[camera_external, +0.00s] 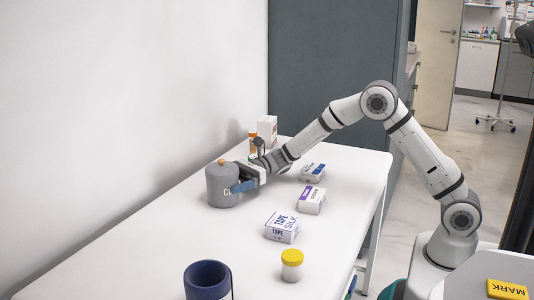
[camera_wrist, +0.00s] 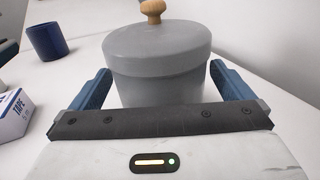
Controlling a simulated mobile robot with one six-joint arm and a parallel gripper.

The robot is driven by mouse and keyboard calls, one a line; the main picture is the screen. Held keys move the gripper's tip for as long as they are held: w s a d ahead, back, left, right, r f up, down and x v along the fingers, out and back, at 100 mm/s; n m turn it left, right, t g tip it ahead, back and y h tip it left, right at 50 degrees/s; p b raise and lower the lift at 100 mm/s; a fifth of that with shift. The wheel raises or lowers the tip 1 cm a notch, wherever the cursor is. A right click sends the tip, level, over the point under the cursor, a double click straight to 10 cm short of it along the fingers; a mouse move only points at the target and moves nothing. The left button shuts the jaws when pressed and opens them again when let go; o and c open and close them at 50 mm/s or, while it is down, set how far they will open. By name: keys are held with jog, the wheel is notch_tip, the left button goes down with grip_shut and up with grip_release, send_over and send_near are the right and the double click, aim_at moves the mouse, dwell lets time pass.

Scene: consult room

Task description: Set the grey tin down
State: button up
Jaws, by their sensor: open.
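The grey tin (camera_external: 222,188) has a lid with a round wooden knob and stands upright on the white table (camera_external: 190,248), near its wall side. In the wrist view the tin (camera_wrist: 158,70) fills the middle, its lower part hidden behind my gripper's body. My gripper (camera_external: 240,184) is at the tin's side, level with its body. In the wrist view its two blue fingers (camera_wrist: 160,88) are spread on either side of the tin. The gripper is open; a small gap shows by the right finger, and contact on the left is hard to tell.
A yellow-lidded jar (camera_external: 291,266) and a dark blue cup (camera_external: 207,280) stand nearer. An orange bottle (camera_external: 253,142) and white carton (camera_external: 267,130) stand behind. The table left of the cup is clear.

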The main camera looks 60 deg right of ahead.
jog(key=p+v, duration=0.1)
jog(key=v, duration=0.2)
jog(key=shift+d+r, duration=0.2)
jog(key=shift+d, duration=0.05)
notch_tip(320, 180, up, 7)
jog(key=p, duration=0.2)
jog(key=shift+f, duration=0.15)
jog(key=shift+s, duration=0.1)
